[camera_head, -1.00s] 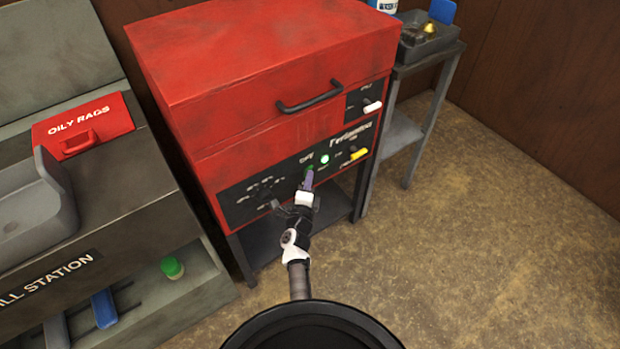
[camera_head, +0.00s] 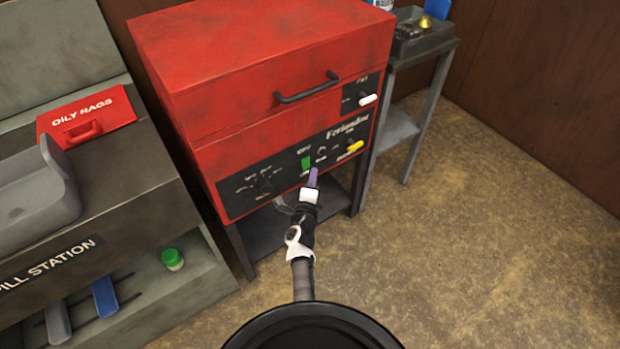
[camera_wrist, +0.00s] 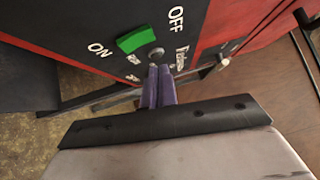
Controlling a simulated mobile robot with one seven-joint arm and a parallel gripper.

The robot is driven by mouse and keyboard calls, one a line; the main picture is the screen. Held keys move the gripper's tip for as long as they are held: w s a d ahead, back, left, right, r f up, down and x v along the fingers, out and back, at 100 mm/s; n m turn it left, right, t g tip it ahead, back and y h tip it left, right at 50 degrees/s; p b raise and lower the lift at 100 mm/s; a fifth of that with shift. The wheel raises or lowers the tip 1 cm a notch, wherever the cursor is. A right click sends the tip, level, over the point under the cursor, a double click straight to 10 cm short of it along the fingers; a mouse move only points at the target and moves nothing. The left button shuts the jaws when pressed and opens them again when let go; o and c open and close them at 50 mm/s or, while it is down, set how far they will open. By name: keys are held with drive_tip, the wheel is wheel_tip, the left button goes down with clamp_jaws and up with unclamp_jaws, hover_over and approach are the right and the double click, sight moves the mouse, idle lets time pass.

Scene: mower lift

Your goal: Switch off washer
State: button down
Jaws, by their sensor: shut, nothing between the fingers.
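The washer (camera_head: 265,90) is a red cabinet on a dark stand, with a black control panel (camera_head: 235,200) on its front. A green switch (camera_head: 306,163) sits on the panel; it also shows in the wrist view (camera_wrist: 135,39), between the words ON and OFF. Beside it is a small round light (camera_head: 321,151), dark and unlit. My gripper (camera_head: 313,172) has purple fingers, shut and empty. It is in front of the panel, just below the switch in the head view. In the wrist view its fingertips (camera_wrist: 160,70) appear apart from the switch.
The panel also has a dial (camera_head: 263,186), a yellow-handled knob (camera_head: 355,146) and a white-handled knob (camera_head: 368,99). A spill station (camera_head: 120,215) with a red oily rags box (camera_head: 90,115) stands left. A grey side table (camera_head: 425,48) stands right. Floor at right is clear.

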drive_tip(key=s+a, duration=0.1)
drive_tip(key=s, duration=0.9)
drive_tip(key=shift+a+r, duration=0.3)
drive_tip(key=shift+r, duration=0.15)
drive_tip(key=shift+f, duration=0.1)
